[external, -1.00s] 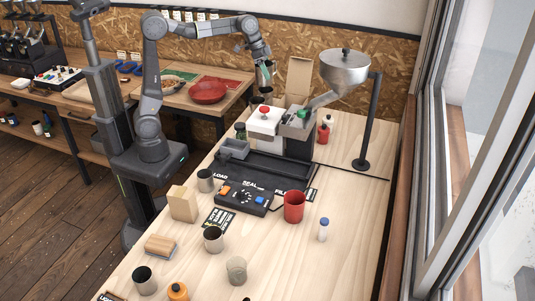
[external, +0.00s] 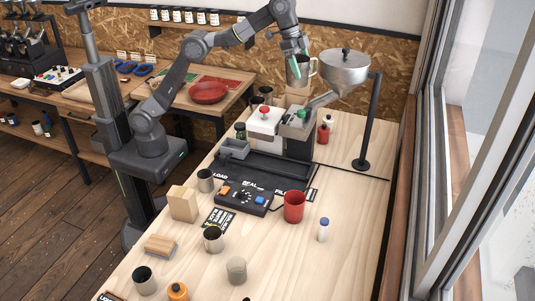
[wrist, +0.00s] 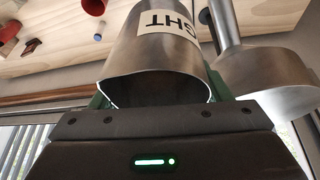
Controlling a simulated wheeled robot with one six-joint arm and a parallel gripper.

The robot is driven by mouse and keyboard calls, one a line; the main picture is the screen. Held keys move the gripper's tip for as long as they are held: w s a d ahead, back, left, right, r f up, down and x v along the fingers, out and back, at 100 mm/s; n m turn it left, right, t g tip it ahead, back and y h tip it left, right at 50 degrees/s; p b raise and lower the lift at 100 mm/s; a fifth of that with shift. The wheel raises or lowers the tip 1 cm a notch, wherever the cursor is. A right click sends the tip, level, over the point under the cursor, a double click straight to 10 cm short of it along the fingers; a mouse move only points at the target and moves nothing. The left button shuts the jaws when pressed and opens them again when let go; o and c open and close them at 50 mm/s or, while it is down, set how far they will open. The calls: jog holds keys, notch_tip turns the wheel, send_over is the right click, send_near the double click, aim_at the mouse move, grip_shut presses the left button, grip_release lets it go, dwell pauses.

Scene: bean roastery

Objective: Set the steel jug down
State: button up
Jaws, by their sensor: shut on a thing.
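The steel jug (external: 305,73) is held in the air in the external view, above the back of the bench and just left of the hopper. Its handle points right. My gripper (external: 297,66) is shut on it, with a green finger against its side. In the wrist view the jug (wrist: 158,50) fills the middle between the green fingers of my gripper (wrist: 160,95). Its open rim faces the camera, and a pale label with partly visible letters is on its wall. The inside that shows looks empty.
The steel hopper (external: 345,66) on its dark stand is close to the jug's right. The bench right of the stand (external: 375,140) is mostly clear.

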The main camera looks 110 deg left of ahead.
jog(key=w+d+f+m+h+p, duration=0.1)
jog(key=w+d+f+m, duration=0.15)
jog(key=d+f, duration=0.35)
jog(key=w+d+f+m+g+p, duration=0.1)
jog(key=w+d+f, duration=0.25)
jog(key=d, duration=0.55)
jog(key=w+d+f+m+h, duration=0.1)
jog(key=w+d+f+m, duration=0.15)
jog(key=d+f, duration=0.35)
jog(key=d+f+m+p, duration=0.2)
jog(key=d+f+m, duration=0.1)
jog(key=d+f, duration=1.25)
jog(key=shift+g+h, duration=0.4)
jog(key=shift+s+d+f+p, duration=0.2)
jog(key=shift+d+f, duration=0.1)
jog(key=shift+f, duration=1.2)
jog(key=shift+s+d+f+p, duration=0.2)
jog(key=shift+d+f, duration=0.15)
jog(key=shift+f, duration=1.1)
jog(key=shift+s+d+f+p, duration=0.1)
jog(key=shift+d+f+p, duration=0.15)
jog(key=shift+f, duration=1.25)
jog(key=o, duration=1.1)
jog(key=shift+c, duration=0.2)
jog(key=shift+r, duration=0.15)
jog(key=b+v, duration=0.2)
jog(key=v, duration=1)
